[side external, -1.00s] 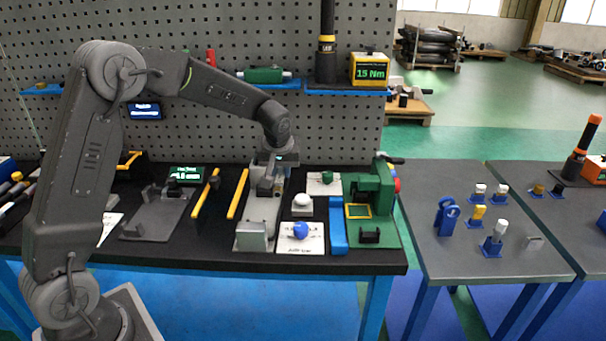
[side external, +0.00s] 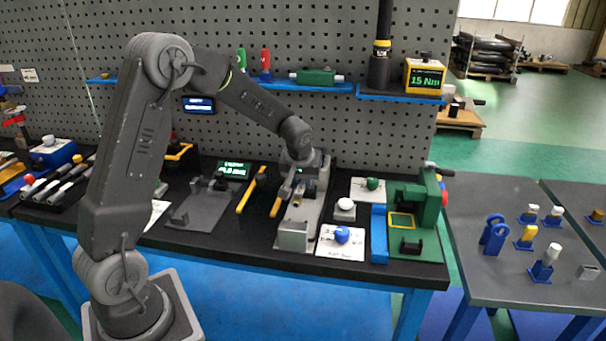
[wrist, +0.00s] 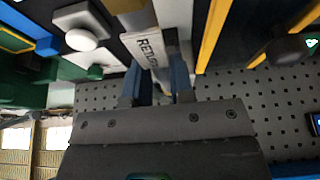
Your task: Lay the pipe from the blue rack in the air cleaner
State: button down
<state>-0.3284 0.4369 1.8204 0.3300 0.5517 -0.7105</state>
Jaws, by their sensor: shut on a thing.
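My gripper (side external: 296,185) is over a long grey fixture (side external: 293,236) near the middle of the black bench. In the wrist view its two blue-grey fingers (wrist: 155,82) point up the picture, with a pale strip marked with letters like "RETURN" (wrist: 148,50) between or beyond them. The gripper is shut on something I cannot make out. No pipe is clearly visible, and I cannot tell which thing is the air cleaner. Blue holders (side external: 492,234) stand on the right-hand table, and a blue tray (side external: 14,187) lies at the far left; I cannot tell which is the blue rack.
Yellow bars (side external: 252,190) lie left of the grey fixture. A white knob (side external: 345,205), a blue ball (side external: 342,235) on a white plate and a green machine (side external: 408,203) stand to its right. A pegboard (side external: 260,110) rises behind the bench.

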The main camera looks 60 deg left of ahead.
jog(key=shift+f, duration=3.2)
jog(key=c, duration=0.9)
grip_release()
jog(key=v, duration=1.4)
jog(key=shift+d, duration=0.1)
jog(key=s+d+r+m+t+h, duration=0.1)
jog(key=s+d+r+m, duration=0.3)
jog(key=s+d, duration=0.3)
jog(key=s+d+r+m+t+h, duration=0.1)
jog(key=s+d+r+m, duration=0.3)
jog(key=s, duration=1)
jog(key=d+m+h, duration=0.1)
jog(key=d, duration=0.2)
jog(key=shift+s+d, duration=0.25)
jog(key=shift+d, duration=0.1)
